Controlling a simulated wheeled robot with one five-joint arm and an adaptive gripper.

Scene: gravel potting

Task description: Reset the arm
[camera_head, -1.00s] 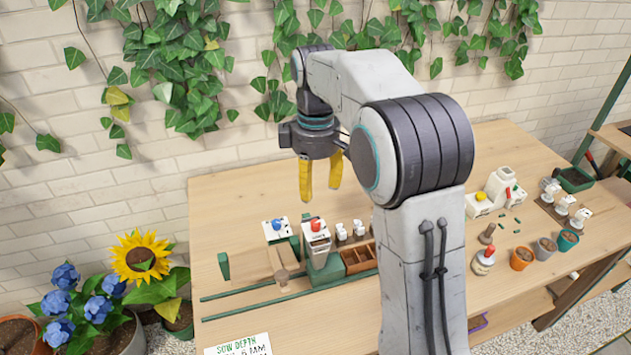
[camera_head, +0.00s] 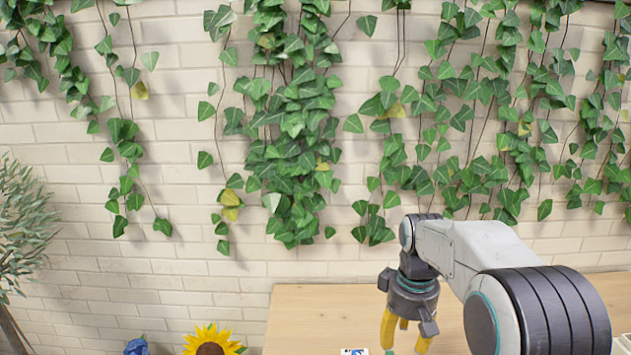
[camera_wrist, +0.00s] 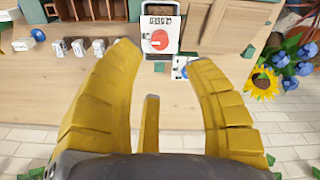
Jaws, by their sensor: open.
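My gripper (camera_head: 405,338) hangs from my arm at the lower right of the head view, over the wooden bench. Its yellow fingers point down and are spread apart. In the wrist view my gripper (camera_wrist: 165,75) is open, with nothing between its fingers.
The wooden bench (camera_head: 310,300) shows only along its back part in the head view. Small white fittings (camera_wrist: 80,48) and a wooden compartment box (camera_wrist: 95,10) show in the wrist view. A sunflower (camera_head: 210,343) stands left of the bench. Ivy (camera_head: 295,130) covers the brick wall.

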